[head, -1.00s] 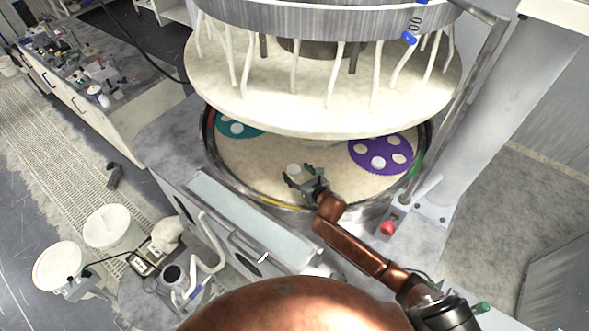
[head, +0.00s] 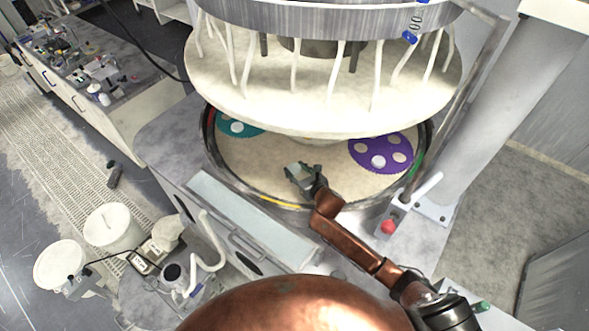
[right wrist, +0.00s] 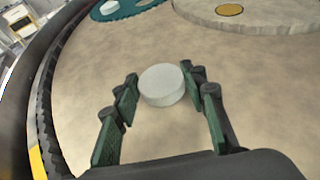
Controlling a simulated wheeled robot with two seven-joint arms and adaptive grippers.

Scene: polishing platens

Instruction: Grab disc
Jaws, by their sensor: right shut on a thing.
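The white round disc (right wrist: 161,85) sits between the fingertips of my right gripper (right wrist: 160,88) in the right wrist view. The fingers, dark with green pads, are shut on its two sides. In the head view my right gripper (head: 300,172) is over the beige lower platen (head: 255,165), near its front, and the disc is hard to make out there. I cannot tell whether the disc still touches the platen. My left gripper is not in view.
A teal carrier (head: 250,130) lies at the platen's back left and a purple carrier (head: 381,143) with round holes at its right. The big upper platen (head: 300,100) hangs above the back. A raised dark rim (right wrist: 50,85) borders the lower platen.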

